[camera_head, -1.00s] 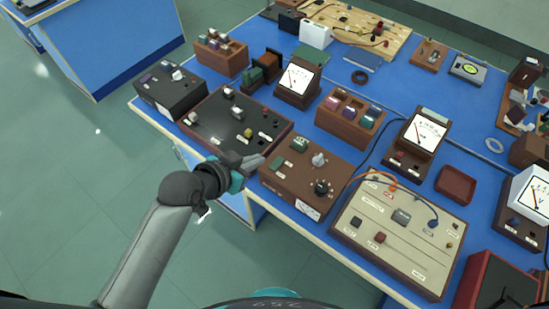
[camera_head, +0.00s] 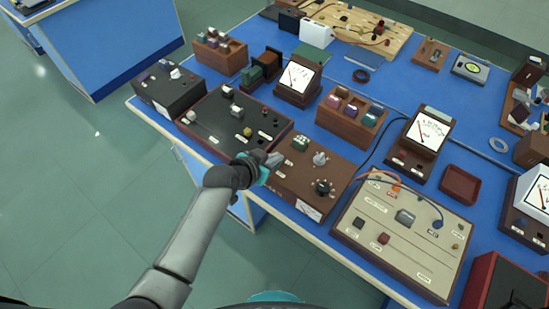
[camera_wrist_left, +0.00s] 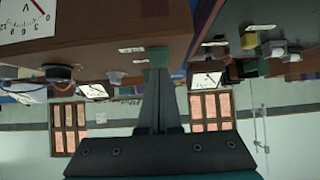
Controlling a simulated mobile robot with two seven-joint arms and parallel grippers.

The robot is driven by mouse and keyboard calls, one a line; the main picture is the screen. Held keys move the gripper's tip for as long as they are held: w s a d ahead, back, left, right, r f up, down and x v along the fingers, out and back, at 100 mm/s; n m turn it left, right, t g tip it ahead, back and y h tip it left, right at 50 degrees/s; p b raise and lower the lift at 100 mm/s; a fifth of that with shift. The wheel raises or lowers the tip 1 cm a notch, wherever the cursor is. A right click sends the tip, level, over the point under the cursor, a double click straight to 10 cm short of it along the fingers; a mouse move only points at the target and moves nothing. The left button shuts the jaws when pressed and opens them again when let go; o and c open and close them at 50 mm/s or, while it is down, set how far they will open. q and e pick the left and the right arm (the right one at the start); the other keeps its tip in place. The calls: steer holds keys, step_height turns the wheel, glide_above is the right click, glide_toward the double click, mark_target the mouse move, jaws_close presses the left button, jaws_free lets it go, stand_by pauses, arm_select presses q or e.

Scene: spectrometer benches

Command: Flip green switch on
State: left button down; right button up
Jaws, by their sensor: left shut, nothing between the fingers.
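The brown control box (camera_head: 300,184) stands at the front edge of the blue bench, with a green part (camera_head: 300,142) at its back, a silver knob (camera_head: 320,158), and a black knob (camera_head: 323,187). My left gripper (camera_head: 275,158) is shut and empty over the box's left side, covering the spot of a second, lower green part. In the left wrist view, a green block (camera_wrist_left: 158,57), likely the green switch, sits straight ahead of the closed fingertips (camera_wrist_left: 158,76). I cannot tell whether they touch it or which way the switch is set. My right gripper is not in view.
A dark panel box (camera_head: 222,132) stands close on the left and a beige panel (camera_head: 372,215) with cables close on the right. Behind are a wooden block rack (camera_head: 345,129) and a dial meter (camera_head: 298,78). Open floor lies in front.

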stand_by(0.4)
arm_select(q)
steer(key=shift+w+d+p, duration=0.1)
steer(key=shift+p, duration=0.35)
steer(key=shift+f+g, duration=0.15)
steer(key=shift+g, duration=0.15)
steer(key=shift+f, duration=0.1)
steer(key=shift+w, duration=0.1)
steer(key=shift+w+d+r, duration=0.25)
steer(key=shift+w+d, duration=0.2)
steer(key=shift+w, duration=0.1)
